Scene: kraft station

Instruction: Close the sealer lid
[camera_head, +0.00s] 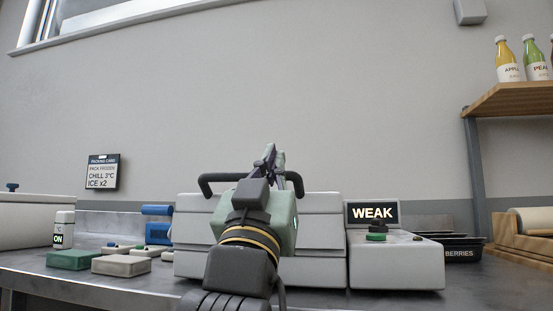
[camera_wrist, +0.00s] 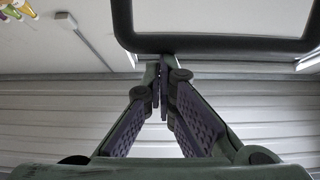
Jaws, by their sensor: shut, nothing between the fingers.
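The sealer (camera_head: 320,232) is a pale grey box in the middle of the counter in the head view. Its lid (camera_head: 325,205) carries a black bar handle (camera_head: 212,179), partly hidden behind my arm. Whether a gap stands under the lid is hard to tell from here. My gripper (camera_head: 270,153) is at the handle's middle, its fingertips pointing up and appearing above the bar. In the wrist view the gripper (camera_wrist: 163,70) has its fingertips together and empty, close to the black handle (camera_wrist: 220,44). Whether they touch it is unclear.
A grey unit (camera_head: 395,262) with green and black knobs and a WEAK display (camera_head: 372,213) stands right of the sealer. Black trays (camera_head: 462,247) lie beyond. Green (camera_head: 75,260) and beige (camera_head: 121,265) blocks and a white canister (camera_head: 63,230) stand left. A bottle shelf (camera_head: 515,97) is upper right.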

